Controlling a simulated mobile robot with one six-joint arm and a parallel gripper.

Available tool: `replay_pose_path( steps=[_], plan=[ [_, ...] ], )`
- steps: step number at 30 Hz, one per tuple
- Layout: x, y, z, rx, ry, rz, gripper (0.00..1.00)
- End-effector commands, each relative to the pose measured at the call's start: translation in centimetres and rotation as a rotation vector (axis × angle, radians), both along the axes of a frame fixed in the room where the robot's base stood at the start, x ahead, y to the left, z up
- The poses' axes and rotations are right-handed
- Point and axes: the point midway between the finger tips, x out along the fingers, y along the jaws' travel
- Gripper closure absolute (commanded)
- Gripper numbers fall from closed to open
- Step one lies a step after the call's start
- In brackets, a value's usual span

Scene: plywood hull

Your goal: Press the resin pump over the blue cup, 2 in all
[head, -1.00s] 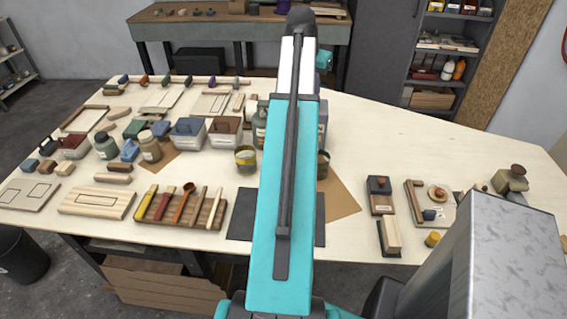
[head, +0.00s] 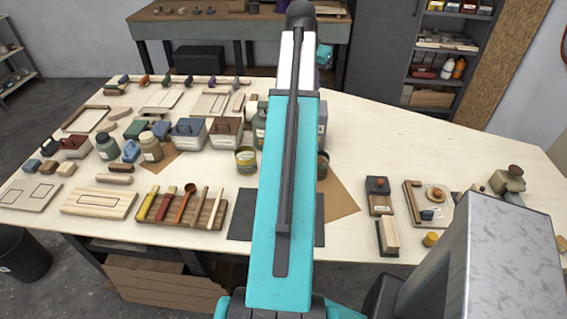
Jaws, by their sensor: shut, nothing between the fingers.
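My arm (head: 284,170) stands up through the middle of the head view and covers the centre of the table. My gripper is out of sight behind it. I cannot make out the resin pump or a blue cup. Part of a grey-green container (head: 260,125) shows at the arm's left edge, and part of a grey one (head: 322,122) at its right edge. A dark cup with a yellowish inside (head: 246,160) stands left of the arm. Another dark cup (head: 322,165) is partly covered at its right. What lies directly behind the arm is hidden.
Several jars and boxes (head: 189,133) crowd the table's left half. A tool rack (head: 182,210) lies in front. A dark mat (head: 242,212) and brown sheet (head: 340,197) lie near the arm. Blocks (head: 380,195) stand at the right. The back right of the tabletop (head: 420,135) is clear.

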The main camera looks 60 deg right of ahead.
Motion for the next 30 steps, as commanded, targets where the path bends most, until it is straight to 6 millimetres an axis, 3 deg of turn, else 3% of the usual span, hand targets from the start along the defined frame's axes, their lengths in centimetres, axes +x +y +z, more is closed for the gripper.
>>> replay_pose_path(
  steps=[30],
  plan=[
    [0.0, 0.0, -1.3, -0.001, -0.001, 0.000, 1.00]
  ],
)
